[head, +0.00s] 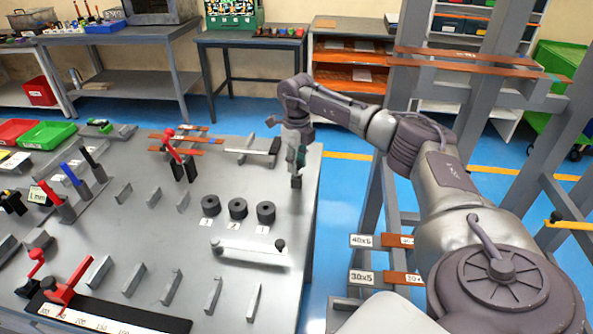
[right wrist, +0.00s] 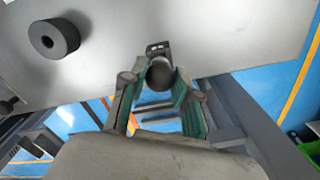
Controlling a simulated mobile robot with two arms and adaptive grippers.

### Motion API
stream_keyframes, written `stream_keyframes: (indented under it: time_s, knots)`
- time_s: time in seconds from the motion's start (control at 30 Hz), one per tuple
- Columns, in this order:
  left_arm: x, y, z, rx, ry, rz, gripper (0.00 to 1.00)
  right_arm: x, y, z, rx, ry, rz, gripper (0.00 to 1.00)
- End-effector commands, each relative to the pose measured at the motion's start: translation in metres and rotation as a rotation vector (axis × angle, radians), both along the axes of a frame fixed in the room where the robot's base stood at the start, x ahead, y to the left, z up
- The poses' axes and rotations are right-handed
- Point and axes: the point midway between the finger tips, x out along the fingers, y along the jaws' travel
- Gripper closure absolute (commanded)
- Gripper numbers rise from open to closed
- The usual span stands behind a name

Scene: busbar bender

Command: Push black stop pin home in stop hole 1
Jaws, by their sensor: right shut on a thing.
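My right gripper (head: 297,165) is low over the right edge of the grey bench. In the right wrist view its green-padded fingers (right wrist: 159,80) are shut on a dark, round-ended piece, which looks like the black stop pin (right wrist: 160,73). A small dark block (right wrist: 157,48) with light slots shows just beyond it. In the head view a dark piece (head: 296,182) shows below the fingertips, close to the bench top. I cannot tell whether the pin is in a hole, and stop hole 1 is not clearly seen. My left gripper is not in view.
Several black rings (head: 266,212) stand on the bench (head: 185,262) left of the gripper, with number labels in front. A pale bar with dark knobs (head: 250,252) lies nearer. Red-handled tools (head: 172,150) stand farther left. A grey rack (head: 375,215) stands right of the bench.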

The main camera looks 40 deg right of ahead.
Motion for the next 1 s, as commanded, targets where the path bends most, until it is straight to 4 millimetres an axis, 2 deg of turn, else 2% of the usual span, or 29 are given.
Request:
stream_keyframes:
  time_s: [1.0]
  knots:
    - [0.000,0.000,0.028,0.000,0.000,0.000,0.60,0.000,0.000,0.031,0.000,-0.001,0.000,1.00]
